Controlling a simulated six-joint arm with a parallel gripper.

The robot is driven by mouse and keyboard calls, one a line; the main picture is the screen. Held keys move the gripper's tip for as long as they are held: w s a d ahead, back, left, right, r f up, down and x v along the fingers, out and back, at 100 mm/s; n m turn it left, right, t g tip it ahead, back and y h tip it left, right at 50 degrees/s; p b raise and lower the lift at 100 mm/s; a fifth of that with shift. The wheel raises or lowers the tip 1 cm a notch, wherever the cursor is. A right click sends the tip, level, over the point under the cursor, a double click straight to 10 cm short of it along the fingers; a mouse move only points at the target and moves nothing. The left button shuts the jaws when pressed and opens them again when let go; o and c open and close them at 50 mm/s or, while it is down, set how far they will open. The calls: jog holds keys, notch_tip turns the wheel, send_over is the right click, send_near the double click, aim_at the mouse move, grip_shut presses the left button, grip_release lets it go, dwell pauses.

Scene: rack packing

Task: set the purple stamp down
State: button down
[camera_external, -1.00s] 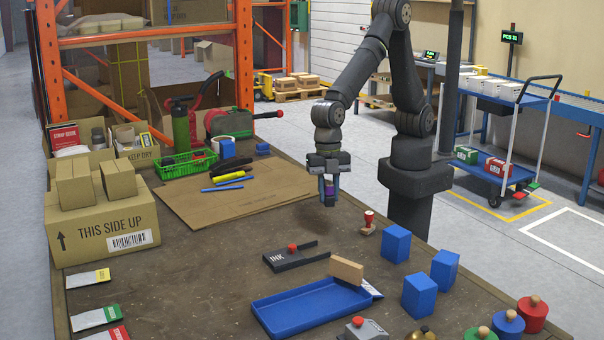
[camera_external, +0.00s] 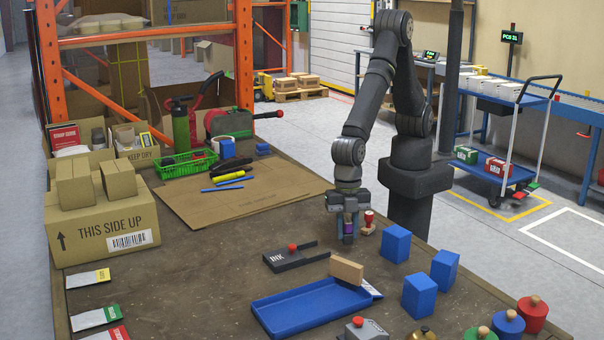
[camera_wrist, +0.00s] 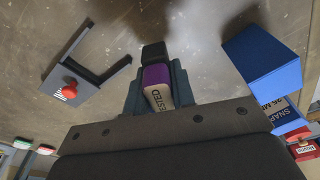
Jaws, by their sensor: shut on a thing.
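My gripper (camera_external: 347,226) is shut on the purple stamp (camera_external: 348,229) and points down at the table near its right edge. In the wrist view the stamp (camera_wrist: 157,80) shows a purple band, a dark end and a pale part with lettering that reads "ESTED", between the fingers (camera_wrist: 157,95). The stamp's lower end is at or close to the table top; I cannot tell whether it touches. A red-handled stamp (camera_external: 368,222) stands just right of my gripper.
Blue boxes (camera_external: 397,243) stand to the right. The brown table (camera_external: 200,270) is bare left of the ink pad.

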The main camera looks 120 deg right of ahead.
aim_at(347, 241)
jog(key=shift+f, duration=1.8)
jog(key=shift+f, duration=0.1)
jog(key=c, duration=1.2)
grip_release()
jog(key=r, duration=0.4)
jog(key=d+r, duration=0.1)
jog(key=r, duration=0.7)
jog(key=shift+s+d+r, duration=0.1)
jog(key=shift+s+d, duration=0.15)
jog(key=shift+s, duration=0.05)
